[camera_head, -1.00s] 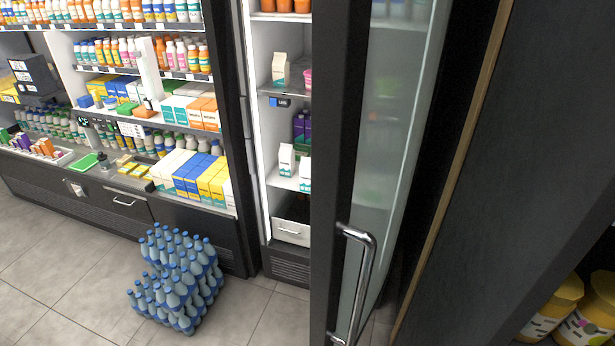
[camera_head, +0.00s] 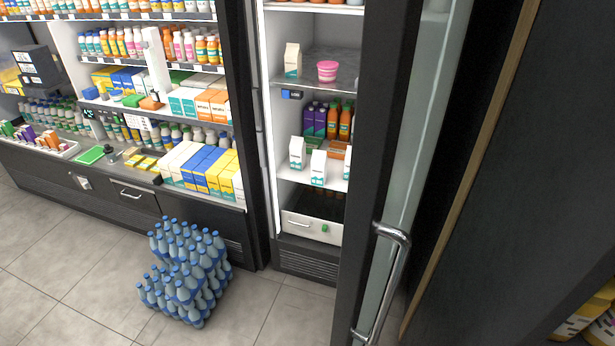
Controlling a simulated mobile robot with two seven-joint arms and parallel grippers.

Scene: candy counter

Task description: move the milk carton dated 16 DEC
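One carton (camera_head: 293,60) is on the upper shelf, at the left beside a pink striped cup. Two more are on the lower shelf: a left carton (camera_head: 297,152) and a right carton (camera_head: 318,167), close side by side near the front. Their date prints are too small to read, so I cannot tell which is dated 16 DEC. The fridge door (camera_head: 376,150) stands open, with its metal handle (camera_head: 391,236) facing me. Neither of my grippers is in view.
The pink cup (camera_head: 327,71) stands on the upper shelf. Purple and orange bottles (camera_head: 320,120) are behind the lower cartons. A drawer (camera_head: 312,228) is below. A stack of blue-capped water bottles (camera_head: 185,272) stands on the floor at the left front. Grey floor (camera_head: 75,255) is clear around it.

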